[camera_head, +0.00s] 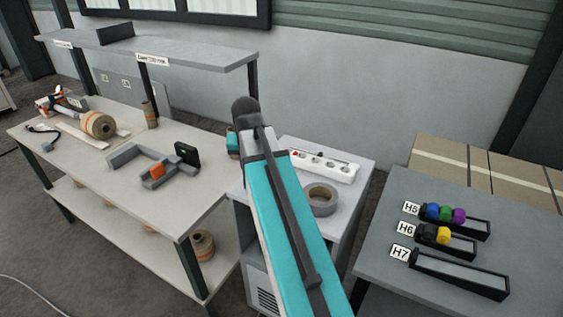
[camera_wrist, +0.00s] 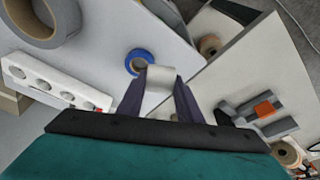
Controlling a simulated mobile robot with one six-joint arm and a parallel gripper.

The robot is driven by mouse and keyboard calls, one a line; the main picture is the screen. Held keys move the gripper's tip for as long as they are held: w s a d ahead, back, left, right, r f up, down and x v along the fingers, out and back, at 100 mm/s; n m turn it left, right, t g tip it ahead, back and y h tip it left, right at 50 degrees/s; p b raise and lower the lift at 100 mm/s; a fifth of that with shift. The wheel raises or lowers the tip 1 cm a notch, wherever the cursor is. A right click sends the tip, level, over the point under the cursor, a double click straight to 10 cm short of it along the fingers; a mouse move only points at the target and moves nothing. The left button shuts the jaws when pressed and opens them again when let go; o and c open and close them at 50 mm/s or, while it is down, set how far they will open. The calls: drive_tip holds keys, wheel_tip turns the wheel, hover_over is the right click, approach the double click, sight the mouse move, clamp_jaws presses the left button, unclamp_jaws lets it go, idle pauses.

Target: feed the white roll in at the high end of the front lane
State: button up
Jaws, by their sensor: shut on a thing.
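My gripper (camera_wrist: 160,84) is shut on the white roll (camera_wrist: 160,77), its dark fingers on both sides of it. In the wrist view the roll is above the small grey cabinet top. In the head view my arm hides both gripper and roll. The front lane (camera_head: 462,276), labelled H7, is a narrow black-walled tray with a pale floor on the grey table at the right. It looks empty. I cannot tell for sure which end is higher.
Lane H5 (camera_head: 474,226) holds blue, green and purple rolls; lane H6 (camera_head: 462,246) holds black and yellow ones. A power strip (camera_head: 325,166) and a grey tape ring (camera_head: 320,200) lie on the cabinet. A blue roll (camera_wrist: 131,66) shows beside my gripper. A workbench (camera_head: 120,178) stands left.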

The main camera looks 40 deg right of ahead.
drive_tip(key=a+f+n+y+b, duration=0.1)
drive_tip(key=a+f+n+b, duration=0.2)
drive_tip(key=a, duration=0.7)
drive_tip(key=w+a+f+n+b, duration=0.1)
drive_tip(key=a+f+n+b, duration=0.3)
drive_tip(key=a, duration=0.7)
wheel_tip(320, 180, down, 4)
drive_tip(key=b, duration=0.2)
drive_tip(key=shift+w+a+t+y+b, duration=0.15)
drive_tip(key=shift+a+t+y+b, duration=0.15)
drive_tip(key=shift+t+y+b, duration=0.1)
drive_tip(key=shift+s, duration=0.2)
